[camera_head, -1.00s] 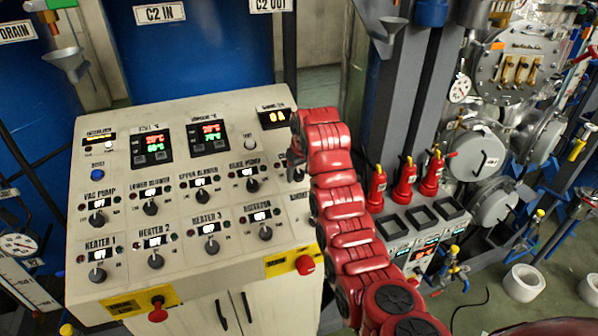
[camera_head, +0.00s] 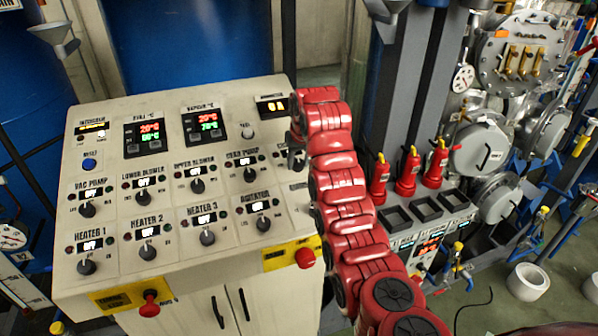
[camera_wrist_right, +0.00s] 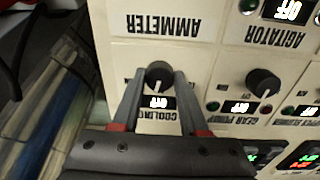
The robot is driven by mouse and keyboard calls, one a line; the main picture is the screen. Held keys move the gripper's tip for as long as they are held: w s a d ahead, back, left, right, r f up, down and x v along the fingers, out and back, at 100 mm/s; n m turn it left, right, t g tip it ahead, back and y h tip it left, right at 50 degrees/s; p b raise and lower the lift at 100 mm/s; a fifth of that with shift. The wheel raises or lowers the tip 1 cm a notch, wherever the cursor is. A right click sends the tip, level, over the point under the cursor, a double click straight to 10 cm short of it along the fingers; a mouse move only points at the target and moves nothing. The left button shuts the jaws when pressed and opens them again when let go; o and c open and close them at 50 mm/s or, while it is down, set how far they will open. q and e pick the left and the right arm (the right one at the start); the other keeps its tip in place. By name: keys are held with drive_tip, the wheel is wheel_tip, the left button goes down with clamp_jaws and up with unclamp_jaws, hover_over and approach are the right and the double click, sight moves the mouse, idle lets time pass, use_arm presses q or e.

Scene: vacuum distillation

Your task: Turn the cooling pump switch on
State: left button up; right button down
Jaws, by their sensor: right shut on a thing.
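The cooling pump switch is a black round knob (camera_wrist_right: 158,73) on the cream control panel, seen upside down in the right wrist view. Its small display (camera_wrist_right: 158,102) appears to read OFF, and its label is partly hidden by my gripper. My right gripper (camera_wrist_right: 159,80) has one finger on each side of the knob and is shut on it. In the head view my right gripper (camera_head: 294,157) is at the panel's right edge, and the red arm hides most of the knob there. My left gripper is in neither view.
The control panel (camera_head: 108,160) carries several other knobs, such as the gear pump knob (camera_head: 250,175) and the agitator knob (camera_head: 263,223). A red emergency button (camera_head: 305,258) sits low by my right arm. Red-bodied items (camera_head: 407,172) stand to the right.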

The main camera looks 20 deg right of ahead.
drive_tip(key=m+b, duration=0.2)
drive_tip(key=b, duration=0.1)
drive_tip(key=m+b, duration=0.2)
drive_tip(key=b, duration=0.1)
drive_tip(key=shift+f+m, duration=0.3)
drive_tip(key=shift+f, duration=0.05)
drive_tip(key=shift+r+m+b, duration=0.2)
drive_tip(key=shift+m+b, duration=0.7)
drive_tip(key=shift+m, duration=1.4)
drive_tip(key=shift+c, duration=2.2)
unclamp_jaws()
drive_tip(key=shift+w, duration=0.1)
drive_tip(key=shift+r, duration=0.1)
